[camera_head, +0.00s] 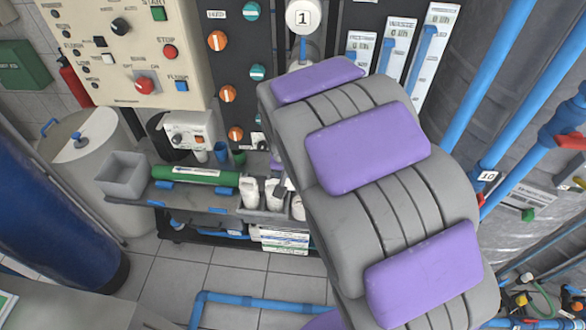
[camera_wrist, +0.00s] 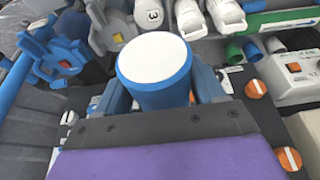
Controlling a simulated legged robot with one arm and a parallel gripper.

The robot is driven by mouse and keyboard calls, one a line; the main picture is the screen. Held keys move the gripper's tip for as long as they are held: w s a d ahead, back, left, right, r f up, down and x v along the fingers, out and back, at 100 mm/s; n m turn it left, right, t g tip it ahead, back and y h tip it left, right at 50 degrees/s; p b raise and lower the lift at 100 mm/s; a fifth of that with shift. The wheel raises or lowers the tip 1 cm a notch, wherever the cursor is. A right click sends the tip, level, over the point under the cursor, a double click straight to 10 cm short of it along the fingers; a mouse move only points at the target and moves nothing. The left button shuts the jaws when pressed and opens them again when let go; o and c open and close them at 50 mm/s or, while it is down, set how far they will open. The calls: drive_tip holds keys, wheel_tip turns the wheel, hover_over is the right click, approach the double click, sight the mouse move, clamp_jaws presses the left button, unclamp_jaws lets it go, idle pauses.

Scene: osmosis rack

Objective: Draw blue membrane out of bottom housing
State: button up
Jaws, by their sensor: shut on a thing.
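In the wrist view, a blue cylinder with a white round end face, the blue membrane (camera_wrist: 155,66), stands between the two fingers of my gripper (camera_wrist: 158,88). The fingers are closed on its sides. Its lower part is hidden behind the purple and grey gripper body. I cannot tell whether any of it sits in a housing. The bottom housing cannot be made out for certain. In the head view my grey and purple arm covers the middle right and hides the gripper and the membrane.
A green cylinder (camera_head: 195,175) lies on a bench beside a grey box (camera_head: 122,176) and white fittings (camera_head: 250,192). In the wrist view, a white housing end marked 3 (camera_wrist: 149,14) and a blue-grey clamp (camera_wrist: 52,55) are close by.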

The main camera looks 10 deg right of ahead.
drive_tip(key=shift+s+a, duration=0.1)
drive_tip(key=shift+s, duration=0.05)
drive_tip(key=o, duration=1.4)
drive_tip(key=shift+r, duration=0.1)
drive_tip(key=p+v, duration=0.3)
drive_tip(key=v, duration=1.4)
